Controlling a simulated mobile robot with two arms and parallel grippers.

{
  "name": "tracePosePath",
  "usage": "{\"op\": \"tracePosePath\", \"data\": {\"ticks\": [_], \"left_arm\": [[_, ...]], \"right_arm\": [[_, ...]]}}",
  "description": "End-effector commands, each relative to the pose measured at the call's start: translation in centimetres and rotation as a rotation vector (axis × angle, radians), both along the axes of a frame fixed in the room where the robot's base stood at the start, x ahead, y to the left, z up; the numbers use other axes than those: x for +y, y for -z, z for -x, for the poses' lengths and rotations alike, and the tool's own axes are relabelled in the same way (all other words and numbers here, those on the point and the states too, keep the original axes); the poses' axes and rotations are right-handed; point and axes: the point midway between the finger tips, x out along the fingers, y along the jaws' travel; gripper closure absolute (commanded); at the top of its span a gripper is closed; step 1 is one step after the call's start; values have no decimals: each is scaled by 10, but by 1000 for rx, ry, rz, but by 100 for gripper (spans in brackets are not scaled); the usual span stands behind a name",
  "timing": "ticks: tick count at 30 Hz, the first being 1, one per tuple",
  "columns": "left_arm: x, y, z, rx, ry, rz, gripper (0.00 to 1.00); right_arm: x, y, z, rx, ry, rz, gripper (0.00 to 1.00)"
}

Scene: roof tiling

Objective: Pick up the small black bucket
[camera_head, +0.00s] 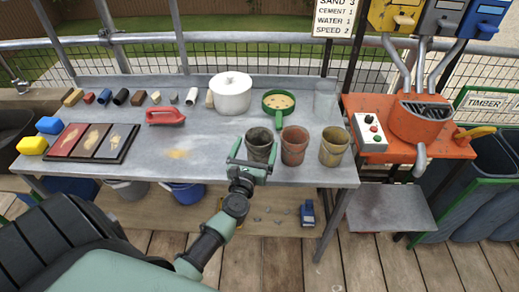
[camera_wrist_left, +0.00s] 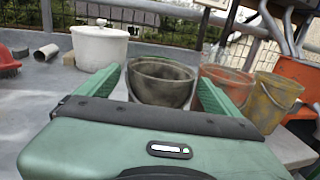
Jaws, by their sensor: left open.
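The small black bucket (camera_head: 261,146) stands upright near the front edge of the grey table, leftmost in a row of three buckets. It also shows in the left wrist view (camera_wrist_left: 160,86), dark and worn, with an open top. My left gripper (camera_head: 255,154) is open at the front of it. In the left wrist view, the green fingers of my left gripper (camera_wrist_left: 163,84) lie on either side of the bucket, with visible gaps at the rim. Whether either finger touches its lower wall is hidden. My right gripper is not in view.
A reddish bucket (camera_head: 294,147) stands close on the right, then a yellow one (camera_head: 333,148).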

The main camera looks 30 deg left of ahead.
Motion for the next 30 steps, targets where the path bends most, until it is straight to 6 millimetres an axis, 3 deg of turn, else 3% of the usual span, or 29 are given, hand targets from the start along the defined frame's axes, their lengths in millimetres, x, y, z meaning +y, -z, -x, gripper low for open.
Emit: {"op": "tracePosePath", "data": {"ticks": [7, 16, 24, 30], "left_arm": [[10, 2, -34, 0, 1, -4, 6], [12, 3, -38, 1, 1, -3, 6], [12, 3, -38, 1, 1, -3, 78], [12, 3, -38, 1, 1, -3, 78]], "right_arm": [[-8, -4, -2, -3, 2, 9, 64], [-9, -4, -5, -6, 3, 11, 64], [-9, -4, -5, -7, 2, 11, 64], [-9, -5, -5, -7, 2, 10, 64]]}}
